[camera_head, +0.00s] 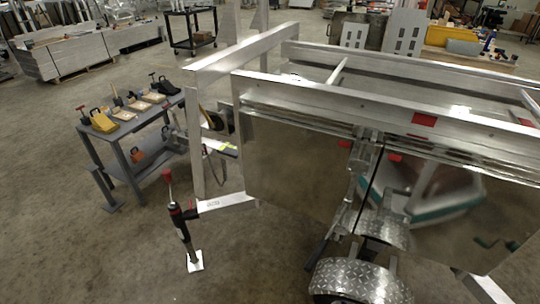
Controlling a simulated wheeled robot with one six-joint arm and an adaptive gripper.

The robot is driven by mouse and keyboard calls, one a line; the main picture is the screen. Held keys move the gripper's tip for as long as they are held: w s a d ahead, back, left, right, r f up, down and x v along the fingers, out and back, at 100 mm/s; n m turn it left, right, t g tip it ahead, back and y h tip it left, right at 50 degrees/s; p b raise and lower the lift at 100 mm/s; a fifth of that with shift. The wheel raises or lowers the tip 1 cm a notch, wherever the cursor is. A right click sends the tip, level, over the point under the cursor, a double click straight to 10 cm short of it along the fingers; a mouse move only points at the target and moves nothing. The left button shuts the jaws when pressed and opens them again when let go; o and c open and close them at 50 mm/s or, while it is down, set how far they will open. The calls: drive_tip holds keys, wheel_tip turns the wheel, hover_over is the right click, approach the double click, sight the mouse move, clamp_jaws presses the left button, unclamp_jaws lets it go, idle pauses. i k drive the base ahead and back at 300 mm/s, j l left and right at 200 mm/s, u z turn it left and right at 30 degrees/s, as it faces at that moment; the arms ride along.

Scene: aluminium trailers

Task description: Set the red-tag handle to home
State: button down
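I cannot make out which part is the red-tag handle. On the aluminium trailer (300,170), a bright red tag (424,120) sits on the upper rail. Two smaller red marks sit below it, one on the side panel (395,157) and one by the panel gap (345,143). At the trailer's front left corner stands an upright jack (184,228) with a red knob (167,174) on its thin top rod and a white foot plate on the floor. My gripper is not in view.
A grey workbench (130,120) with yellow, black and wooden items stands at the left. Diamond-plate fenders (360,281) jut out at the bottom. The concrete floor (90,255) at the lower left is clear. A black cart (192,32) stands at the back.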

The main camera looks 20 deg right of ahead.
sight(346, 205)
drive_tip(key=i+j+z, duration=0.75)
drive_tip(key=j+z, duration=0.35)
drive_tip(key=j, duration=0.2)
drive_tip(key=j+z, duration=0.35)
drive_tip(key=j, duration=0.2)
drive_tip(key=k+j+z, duration=0.1)
drive_tip(key=j+z, duration=0.25)
drive_tip(key=j, duration=0.2)
drive_tip(key=k+j+z, duration=0.15)
drive_tip(key=j+z, duration=0.15)
drive_tip(key=j, duration=0.2)
drive_tip(key=k+l+z, duration=0.15)
drive_tip(key=j, duration=0.25)
drive_tip(key=i, duration=0.05)
